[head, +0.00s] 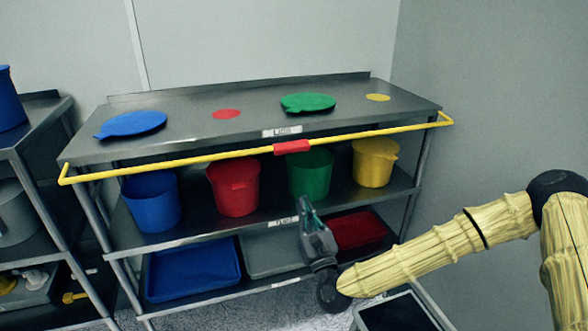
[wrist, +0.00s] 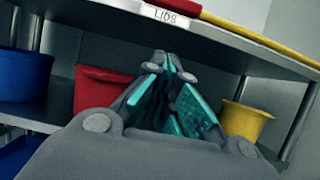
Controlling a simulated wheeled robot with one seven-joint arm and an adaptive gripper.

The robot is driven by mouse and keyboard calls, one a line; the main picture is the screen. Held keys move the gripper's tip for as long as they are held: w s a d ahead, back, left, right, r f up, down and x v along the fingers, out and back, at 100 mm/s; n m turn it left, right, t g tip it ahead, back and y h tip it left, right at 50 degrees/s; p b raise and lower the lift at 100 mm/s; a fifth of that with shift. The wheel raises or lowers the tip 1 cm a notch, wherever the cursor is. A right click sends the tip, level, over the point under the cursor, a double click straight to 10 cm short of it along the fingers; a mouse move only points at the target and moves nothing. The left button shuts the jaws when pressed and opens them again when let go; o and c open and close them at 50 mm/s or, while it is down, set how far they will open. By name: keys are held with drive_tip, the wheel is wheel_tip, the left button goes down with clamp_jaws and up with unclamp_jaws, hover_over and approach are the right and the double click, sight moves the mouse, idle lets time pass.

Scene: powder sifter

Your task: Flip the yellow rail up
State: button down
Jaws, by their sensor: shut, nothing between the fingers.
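The yellow rail (head: 225,155) runs along the front of the steel shelf unit, just below the top shelf's front edge, with a red grip (head: 291,147) at its middle. In the wrist view, part of the yellow rail (wrist: 262,40) and the red grip (wrist: 188,7) show along the top. My gripper (head: 307,207) is in front of the shelf, below the red grip and apart from it, pointing up towards it. In the wrist view, the fingers (wrist: 168,62) are shut and empty.
Blue (head: 151,202), red (head: 234,187), green (head: 311,174) and yellow (head: 374,163) buckets stand on the middle shelf behind my gripper. Lids, including a blue one (head: 131,124) and a green one (head: 308,102), lie on top. Trays, including a blue one (head: 192,270), are below.

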drive_tip(key=shift+w, duration=0.1)
drive_tip(key=w+a+r+p, duration=0.2)
drive_tip(key=w+r+p, duration=0.2)
drive_tip(key=w+r, duration=0.3)
drive_tip(key=shift+w+a+r, duration=0.35)
drive_tip(key=shift+w+r, duration=0.05)
drive_tip(key=shift+r, duration=0.05)
drive_tip(key=shift+d+r+p, duration=0.1)
drive_tip(key=shift+p, duration=0.2)
drive_tip(key=shift+s+r, duration=0.15)
drive_tip(key=shift+r, duration=0.05)
